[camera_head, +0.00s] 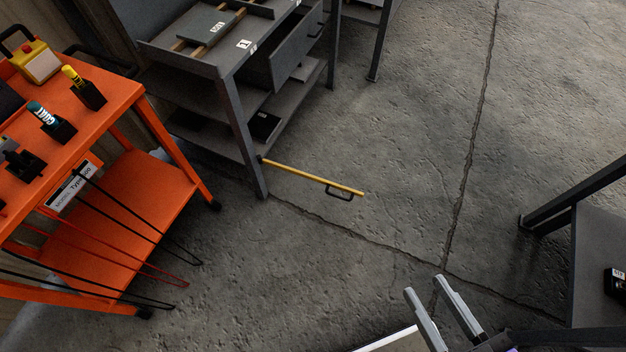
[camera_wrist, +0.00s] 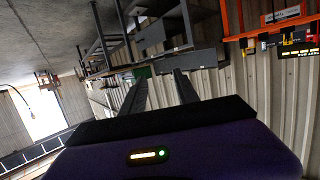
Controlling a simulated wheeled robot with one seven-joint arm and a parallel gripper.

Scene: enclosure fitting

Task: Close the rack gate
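The rack gate is a yellow bar (camera_head: 312,177) with a black handle (camera_head: 340,192) near its free end. It is joined to the front leg of the grey rack (camera_head: 232,125) and sticks out to the right over the floor, away from the rack's front. My gripper (camera_head: 424,284) is at the bottom of the head view, below and to the right of the bar and well apart from it. Its two fingers are spread with nothing between them. In the wrist view the fingers (camera_wrist: 160,82) also show apart and empty, and I cannot make out the bar there.
An orange cart (camera_head: 150,190) with bottles on top and thin hooked rods at its side stands left. The rack has an open drawer (camera_head: 292,55). A dark table (camera_head: 597,265) stands at the right. The concrete floor (camera_head: 420,130) between is clear.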

